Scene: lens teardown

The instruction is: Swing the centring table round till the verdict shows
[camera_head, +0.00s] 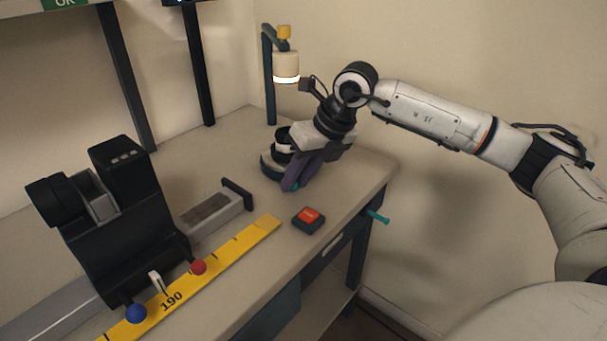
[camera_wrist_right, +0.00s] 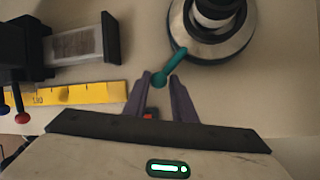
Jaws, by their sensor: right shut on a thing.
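The centring table (camera_head: 269,167) is a round dark and pale turntable at the back right of the bench. In the right wrist view the turntable (camera_wrist_right: 236,50) carries a stacked black and white ring part, cut off by the top edge. A teal handle (camera_wrist_right: 172,64) sticks out from its rim. My right gripper (camera_wrist_right: 160,86) has its purple fingers on either side of the handle's knob, shut on it. In the head view the right gripper (camera_head: 292,184) hides part of the turntable. A green sign (camera_head: 65,3) at the top left edge reads "OK", partly cut off. My left gripper is out of view.
A lamp column (camera_head: 285,66) stands behind the turntable. A red button box (camera_head: 309,219) sits near the front edge. A yellow scale (camera_head: 222,254), a black device (camera_head: 118,220) and a grey tray (camera_head: 210,213) lie to the left. A teal peg (camera_head: 378,216) juts past the bench edge.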

